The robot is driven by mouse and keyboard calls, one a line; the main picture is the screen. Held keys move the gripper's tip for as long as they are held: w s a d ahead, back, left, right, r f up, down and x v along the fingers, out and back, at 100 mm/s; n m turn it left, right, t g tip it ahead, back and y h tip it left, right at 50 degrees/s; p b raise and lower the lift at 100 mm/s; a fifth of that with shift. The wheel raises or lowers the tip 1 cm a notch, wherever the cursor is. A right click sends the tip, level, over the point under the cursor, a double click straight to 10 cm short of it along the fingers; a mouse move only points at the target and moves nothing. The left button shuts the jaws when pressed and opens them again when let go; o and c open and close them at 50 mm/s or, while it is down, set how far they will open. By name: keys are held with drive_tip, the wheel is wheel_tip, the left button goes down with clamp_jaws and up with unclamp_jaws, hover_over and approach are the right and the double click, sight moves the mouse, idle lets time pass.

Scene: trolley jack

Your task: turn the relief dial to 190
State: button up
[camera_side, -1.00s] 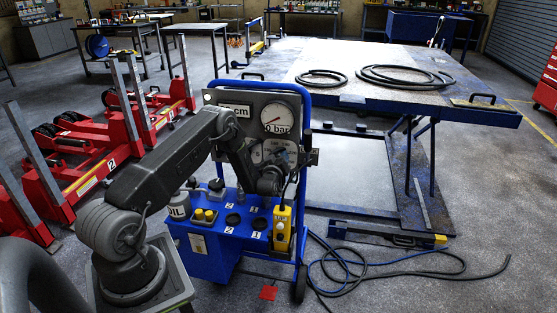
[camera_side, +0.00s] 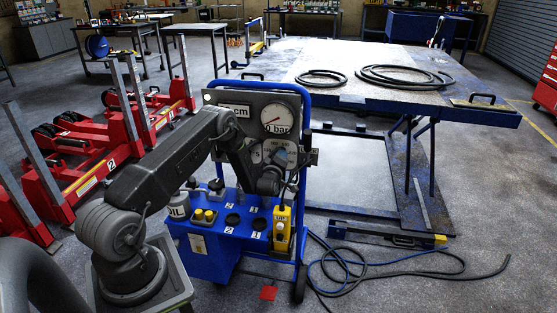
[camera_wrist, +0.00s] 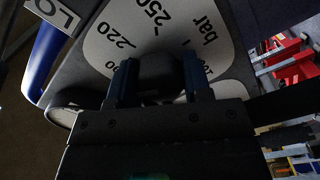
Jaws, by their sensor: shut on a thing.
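The relief dial shows in the wrist view as a dark round knob (camera_wrist: 160,77) in front of a pale scale plate (camera_wrist: 112,37). The plate reads 220, 250 and "bar", with other numbers partly covered. My gripper (camera_wrist: 160,85) is shut on the knob, one blue finger on each side. The knob's pointer is hidden, so I cannot read its setting. In the side view my gripper (camera_side: 279,158) is at the panel, below the round pressure gauge (camera_side: 278,118), which is labelled 0 bar. My wrist covers much of the dial there.
The panel (camera_side: 222,100) stands on a blue wheeled unit (camera_side: 205,262) with a blue tube frame. A yellow UP pendant (camera_side: 282,229) hangs close below my wrist. The lift table (camera_side: 345,90) is to the right, with hoses (camera_side: 400,272) on the floor.

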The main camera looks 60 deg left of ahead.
idle(0.3)
drive_tip(key=o, duration=0.9)
drive_tip(key=shift+s+d+r, duration=0.6)
drive_tip(key=shift+r, duration=0.6)
drive_tip(key=shift+s+d+r, duration=0.55)
drive_tip(key=shift+r, duration=0.6)
drive_tip(key=shift+s+d+r, duration=0.6)
drive_tip(key=shift+r, duration=0.6)
